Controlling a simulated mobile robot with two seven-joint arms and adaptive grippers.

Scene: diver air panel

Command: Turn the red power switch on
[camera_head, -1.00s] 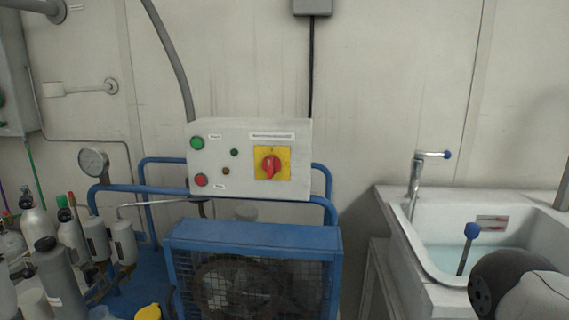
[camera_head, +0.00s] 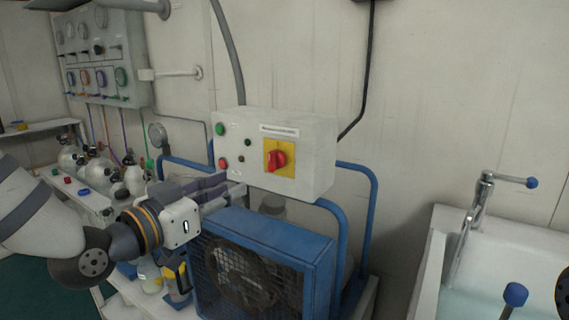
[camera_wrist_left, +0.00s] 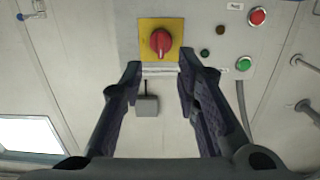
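The red power switch (camera_head: 277,159) is a rotary knob on a yellow square plate on the front of a white control box (camera_head: 313,164). In the left wrist view the red knob (camera_wrist_left: 161,41) is ahead, just beyond and between the fingertips. Its grip ridge looks roughly upright in that view. My left gripper (camera_head: 236,188) is at the box's lower front, left of and below the knob in the head view. In the left wrist view its two fingers (camera_wrist_left: 158,75) are spread wide with nothing between them. My right gripper is not seen.
Green (camera_head: 220,129) and red (camera_head: 223,163) buttons sit left of the switch. A blue caged compressor (camera_head: 263,262) stands below the box, with blue rails around. A sink (camera_head: 447,240) with a tap is at right; cylinders (camera_head: 98,172) and a gauge panel (camera_head: 97,58) are at left.

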